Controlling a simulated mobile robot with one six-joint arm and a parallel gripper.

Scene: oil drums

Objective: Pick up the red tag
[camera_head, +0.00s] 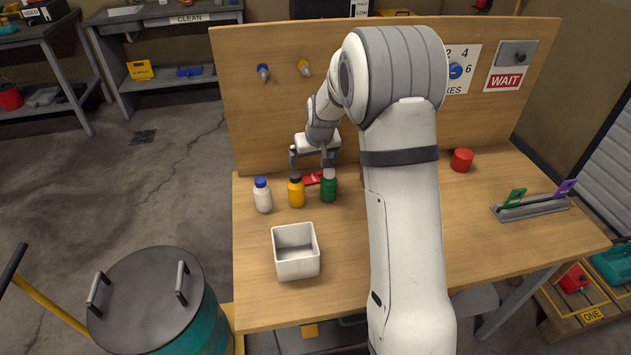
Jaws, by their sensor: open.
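The red tag (311,179) lies flat on the wooden table near the back panel, behind the bottles. It is partly hidden by the yellow bottle and the green bottle. My gripper (311,162) is above and just behind the tag, its two fingers apart and nothing seen between them. The right finger is close to the top of the green bottle (329,187); I cannot tell whether they touch.
A white bottle (262,196) and a yellow bottle (296,191) stand left of the green one. A white open box (296,252) is in front. A red cylinder (461,160) and a rack (531,207) with a green and a purple tag are at right.

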